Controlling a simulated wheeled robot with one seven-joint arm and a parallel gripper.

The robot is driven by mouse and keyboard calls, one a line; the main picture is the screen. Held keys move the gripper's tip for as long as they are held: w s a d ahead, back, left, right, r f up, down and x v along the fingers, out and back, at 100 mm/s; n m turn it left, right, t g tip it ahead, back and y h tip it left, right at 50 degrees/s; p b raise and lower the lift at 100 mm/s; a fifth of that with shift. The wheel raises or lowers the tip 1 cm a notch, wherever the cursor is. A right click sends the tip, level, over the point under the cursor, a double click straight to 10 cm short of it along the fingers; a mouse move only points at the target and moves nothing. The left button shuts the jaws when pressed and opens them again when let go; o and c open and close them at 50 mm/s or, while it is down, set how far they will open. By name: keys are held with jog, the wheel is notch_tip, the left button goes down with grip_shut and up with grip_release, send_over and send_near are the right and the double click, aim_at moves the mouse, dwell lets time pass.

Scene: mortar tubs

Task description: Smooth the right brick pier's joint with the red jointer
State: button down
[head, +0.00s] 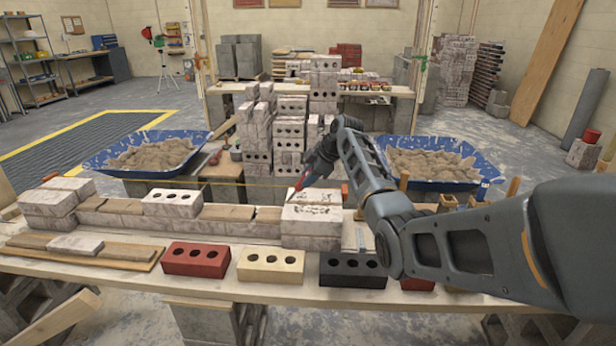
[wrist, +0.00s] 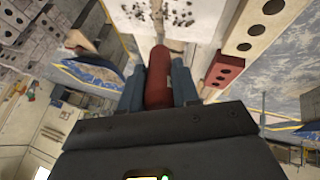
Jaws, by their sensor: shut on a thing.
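The right brick pier (head: 310,232) is a short stack of pale bricks near the middle of the bench, with dark specks on its top. The red jointer (head: 302,181) is over the pier's top, its thin end slanting down to the left. I cannot tell whether its tip touches. My gripper (head: 311,172) is shut on the jointer's red handle, above the back of the pier. In the wrist view the red handle (wrist: 158,82) sits between my two blue-grey fingers, and the speckled pier top (wrist: 185,22) lies beyond it.
A left pier (head: 48,205) joins the right one by a low brick row. Red (head: 195,261), cream (head: 270,268) and black (head: 352,272) bricks line the bench front. Blue tubs of mortar stand behind, left (head: 110,150) and right (head: 478,169). A yellow string crosses behind the low row.

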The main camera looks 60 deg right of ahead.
jog(key=shift+s+d+p, duration=0.35)
jog(key=shift+s+d, duration=1.4)
jog(key=shift+s, duration=2.4)
jog(key=shift+s+d+p, duration=0.3)
jog(key=shift+s+d, duration=1.4)
jog(key=shift+s, duration=2.45)
jog(key=w+a+r+p, duration=0.1)
jog(key=w+r+p, duration=0.2)
jog(key=r, duration=0.3)
jog(key=shift+a+p, duration=0.15)
jog(key=shift+p, duration=0.3)
